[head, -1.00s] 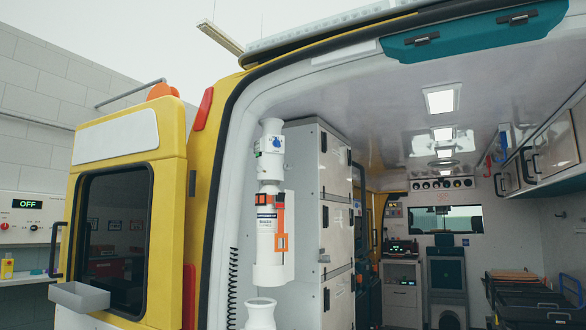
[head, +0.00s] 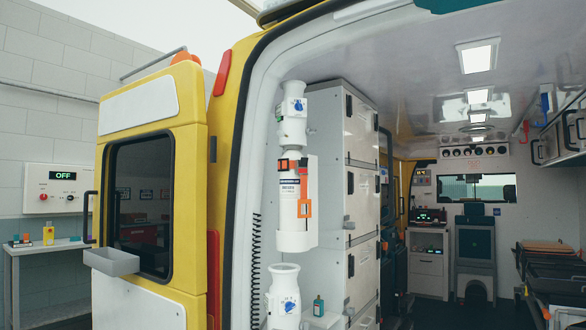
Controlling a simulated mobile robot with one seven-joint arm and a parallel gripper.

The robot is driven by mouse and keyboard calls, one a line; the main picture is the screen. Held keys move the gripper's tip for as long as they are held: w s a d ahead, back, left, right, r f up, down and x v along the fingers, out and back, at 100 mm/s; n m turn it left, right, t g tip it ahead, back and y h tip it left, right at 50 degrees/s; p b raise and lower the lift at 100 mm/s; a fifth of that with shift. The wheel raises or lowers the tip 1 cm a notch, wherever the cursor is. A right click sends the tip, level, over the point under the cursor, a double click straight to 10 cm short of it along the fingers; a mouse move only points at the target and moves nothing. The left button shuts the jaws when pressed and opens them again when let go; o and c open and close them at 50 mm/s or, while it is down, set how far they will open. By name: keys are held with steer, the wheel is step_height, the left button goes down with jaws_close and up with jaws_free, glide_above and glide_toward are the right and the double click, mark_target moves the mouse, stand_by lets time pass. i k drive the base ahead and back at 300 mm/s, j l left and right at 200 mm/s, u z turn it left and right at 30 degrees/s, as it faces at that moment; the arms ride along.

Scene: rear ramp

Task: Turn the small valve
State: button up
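A white cylinder (head: 290,195) with a dark label stands upright in a white holder (head: 312,200) just inside the ambulance's rear opening. Orange straps (head: 304,208) cross it. Above it is a white fitting (head: 292,128) with a small blue part (head: 298,104) that looks like a valve knob. Below is a second white flared fitting (head: 284,290) with a similar blue part (head: 289,306), cut by the lower edge. I cannot tell for certain which blue part is the small valve. My gripper is not in view.
The yellow rear door (head: 196,150) stands open at left, with a grey tray (head: 112,261) on it. White cabinets (head: 362,140) stand right of the cylinder. A small teal bottle (head: 318,306) stands low beside them. A wall panel (head: 52,188) reads OFF.

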mark_target(309, 132)
steer(key=i+l, duration=0.55)
steer(key=i+l+u, duration=0.15)
steer(key=i+l, duration=0.45)
